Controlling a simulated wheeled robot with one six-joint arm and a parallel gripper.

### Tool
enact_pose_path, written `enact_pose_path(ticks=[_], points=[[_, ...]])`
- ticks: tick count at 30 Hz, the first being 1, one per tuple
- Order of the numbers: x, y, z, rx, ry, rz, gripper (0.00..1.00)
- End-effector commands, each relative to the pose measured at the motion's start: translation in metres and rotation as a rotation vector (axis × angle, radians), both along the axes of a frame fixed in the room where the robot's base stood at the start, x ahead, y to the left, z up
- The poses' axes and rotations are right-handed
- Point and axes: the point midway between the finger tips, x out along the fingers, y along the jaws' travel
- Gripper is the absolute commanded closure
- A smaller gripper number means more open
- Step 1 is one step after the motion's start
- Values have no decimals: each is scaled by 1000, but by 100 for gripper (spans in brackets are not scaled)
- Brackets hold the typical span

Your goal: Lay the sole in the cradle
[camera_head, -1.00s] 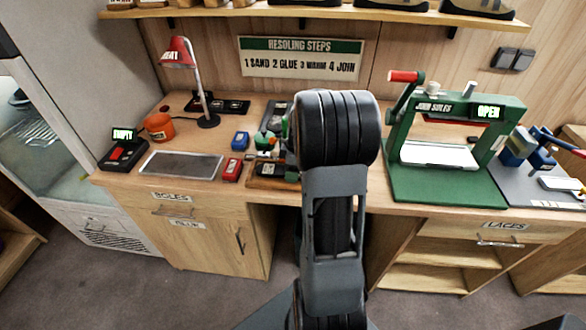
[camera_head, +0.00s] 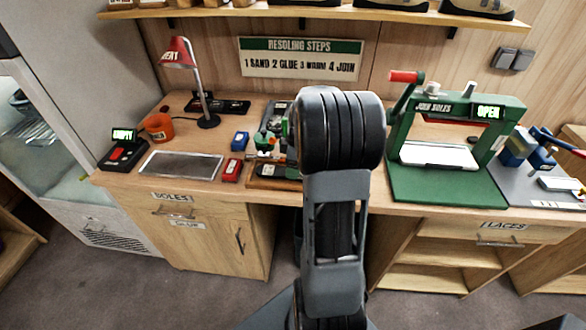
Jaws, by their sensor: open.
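I cannot make out a loose sole for certain. A small wooden-edged tray (camera_head: 262,183) with a dark top lies at the bench's front edge, left of my arm, and is partly hidden by it. Small green parts (camera_head: 265,142) stand just behind it; I cannot tell what they belong to. A green press (camera_head: 398,182) labelled "JOIN SOLES" stands right of my arm, its display reading OPEN. A white plate (camera_head: 438,156) lies in it. I cannot tell which item is the cradle. My gripper is hidden behind my raised arm.
The wooden bench (camera_head: 215,200) holds a grey mat (camera_head: 180,165), a red-shaded lamp (camera_head: 178,53), an orange pot (camera_head: 158,127), a dark device reading EMPTY (camera_head: 122,155), a blue block (camera_head: 240,141) and a red block (camera_head: 231,170). A shelf of shoes runs above.

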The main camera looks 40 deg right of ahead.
Motion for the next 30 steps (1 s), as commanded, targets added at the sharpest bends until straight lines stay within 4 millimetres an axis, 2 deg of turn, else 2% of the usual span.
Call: enact_pose_path(ticks=[3,9,16,19,23,27,30], points=[[-2,-3,25,-3,-5,-1,29],[-6,-7,61,-3,-4,-2,29],[-9,-10,88,-1,-1,-1,29],[-11,-1,96,-6,-2,-20,29],[-18,43,106,-24,-11,-126,29],[-41,110,109,-36,-42,-322,29],[-63,148,104,-25,-76,-463,29]])
